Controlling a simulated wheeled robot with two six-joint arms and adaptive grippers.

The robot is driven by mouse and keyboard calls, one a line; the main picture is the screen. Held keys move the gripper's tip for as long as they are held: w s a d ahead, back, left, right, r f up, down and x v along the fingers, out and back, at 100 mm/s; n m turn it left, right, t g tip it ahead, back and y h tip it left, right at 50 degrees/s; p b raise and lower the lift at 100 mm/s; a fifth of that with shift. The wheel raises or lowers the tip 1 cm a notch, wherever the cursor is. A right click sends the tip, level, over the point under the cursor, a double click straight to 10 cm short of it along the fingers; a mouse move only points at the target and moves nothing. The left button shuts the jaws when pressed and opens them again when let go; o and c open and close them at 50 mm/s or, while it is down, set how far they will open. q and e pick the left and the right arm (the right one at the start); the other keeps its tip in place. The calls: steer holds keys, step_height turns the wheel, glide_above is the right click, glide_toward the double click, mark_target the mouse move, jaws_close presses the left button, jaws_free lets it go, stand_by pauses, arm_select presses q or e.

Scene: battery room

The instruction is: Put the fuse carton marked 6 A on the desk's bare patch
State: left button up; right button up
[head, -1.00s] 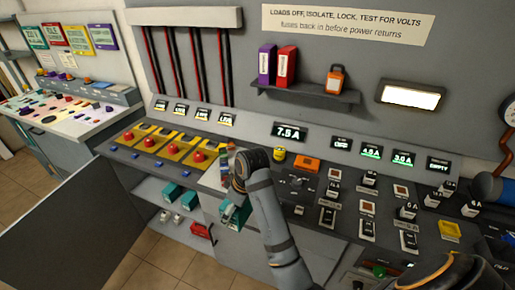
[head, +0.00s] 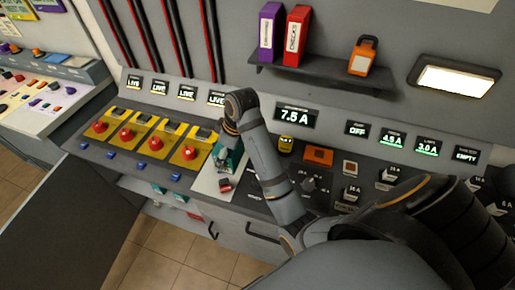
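My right gripper (head: 229,148) points down over the left-middle of the desk, its arm reaching in from the lower right. It is shut on a teal carton (head: 232,162), which is at the pale bare patch (head: 206,182) of the desk, right of the yellow switch panels. The arm covers part of the carton, and I cannot read its marking. I cannot tell whether its base touches the patch. My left gripper is out of view.
Yellow panels with red knobs (head: 145,135) lie left of the patch. A small red item (head: 225,185) sits by the carton. A yellow knob (head: 285,145) and orange block (head: 318,155) are to the right. More teal cartons (head: 158,188) show on the shelf below.

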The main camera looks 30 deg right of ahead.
steer(key=w+d+f+p, duration=0.1)
steer(key=d+f, duration=0.1)
steer(key=d, duration=0.2)
steer(key=w+d+f+p, duration=0.1)
steer(key=d+f, duration=0.2)
steer(key=w+d+f+p, duration=0.1)
steer(key=d+f, duration=0.1)
steer(key=d, duration=0.2)
steer(key=shift+w+d+f, duration=0.3)
steer(key=shift+w+f, duration=0.1)
steer(key=shift+d+f+p, duration=0.25)
steer(key=shift+f+p, duration=0.05)
steer(key=shift+f, duration=0.3)
steer(key=f, duration=0.1)
steer(key=f+p, duration=0.1)
steer(key=f, duration=0.1)
steer(key=shift+w+d+f+p, duration=0.1)
steer(key=shift+w+d+p, duration=0.1)
steer(key=shift+d+p, duration=0.15)
steer(key=shift+f, duration=0.25)
steer(key=o, duration=1.4)
steer(key=shift+s+f, duration=0.1)
steer(key=shift+f, duration=0.1)
steer(key=shift+c, duration=0.2)
